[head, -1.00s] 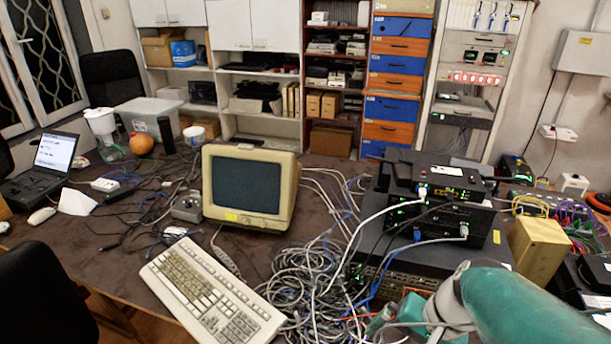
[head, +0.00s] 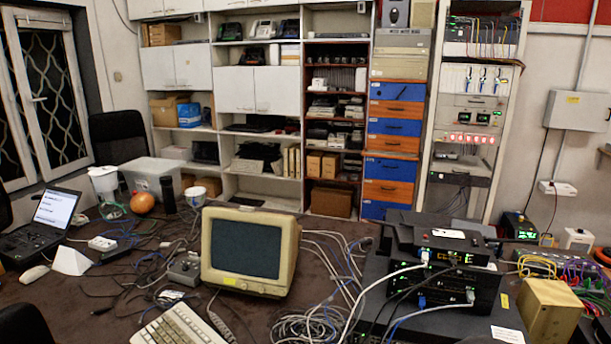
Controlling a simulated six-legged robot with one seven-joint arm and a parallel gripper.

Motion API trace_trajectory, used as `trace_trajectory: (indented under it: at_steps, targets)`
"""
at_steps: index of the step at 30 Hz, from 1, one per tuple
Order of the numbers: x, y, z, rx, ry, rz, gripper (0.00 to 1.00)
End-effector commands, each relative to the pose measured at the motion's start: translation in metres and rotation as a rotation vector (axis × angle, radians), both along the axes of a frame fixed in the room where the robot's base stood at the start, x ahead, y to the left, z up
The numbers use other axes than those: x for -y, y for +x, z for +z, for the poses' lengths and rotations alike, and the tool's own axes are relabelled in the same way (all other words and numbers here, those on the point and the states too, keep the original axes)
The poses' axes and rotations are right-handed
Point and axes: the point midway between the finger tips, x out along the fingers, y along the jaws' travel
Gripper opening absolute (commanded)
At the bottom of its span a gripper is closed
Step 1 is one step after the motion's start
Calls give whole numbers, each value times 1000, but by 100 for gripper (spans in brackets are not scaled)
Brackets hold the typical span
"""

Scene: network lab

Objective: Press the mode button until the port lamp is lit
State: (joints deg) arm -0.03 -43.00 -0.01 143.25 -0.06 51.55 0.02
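A stack of black network devices (head: 478,292) stands on the right of the table, with small green lights on the front. White and blue cables are plugged into it. A flatter black box (head: 425,236) with a white label lies on top of the stack. I cannot make out the mode button, and I cannot tell which light is the port lamp. My gripper is not in view, and no part of my arm shows now.
A beige monitor (head: 248,250) and a keyboard (head: 180,326) stand left of the stack. Loose cables (head: 305,325) tangle between the monitor and the stack. A yellowish box (head: 548,312) stands close on its right. A laptop (head: 45,222) is at far left; shelves line the back wall.

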Motion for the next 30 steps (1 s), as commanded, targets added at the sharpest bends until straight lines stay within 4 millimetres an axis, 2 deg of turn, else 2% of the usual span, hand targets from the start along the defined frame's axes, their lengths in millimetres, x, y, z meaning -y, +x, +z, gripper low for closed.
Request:
trace_trajectory:
  at_steps: [1, 7, 8, 30]
  targets:
    - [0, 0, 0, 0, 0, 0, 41]
    - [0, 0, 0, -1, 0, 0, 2]
    - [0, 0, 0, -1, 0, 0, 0]
    - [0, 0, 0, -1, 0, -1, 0]
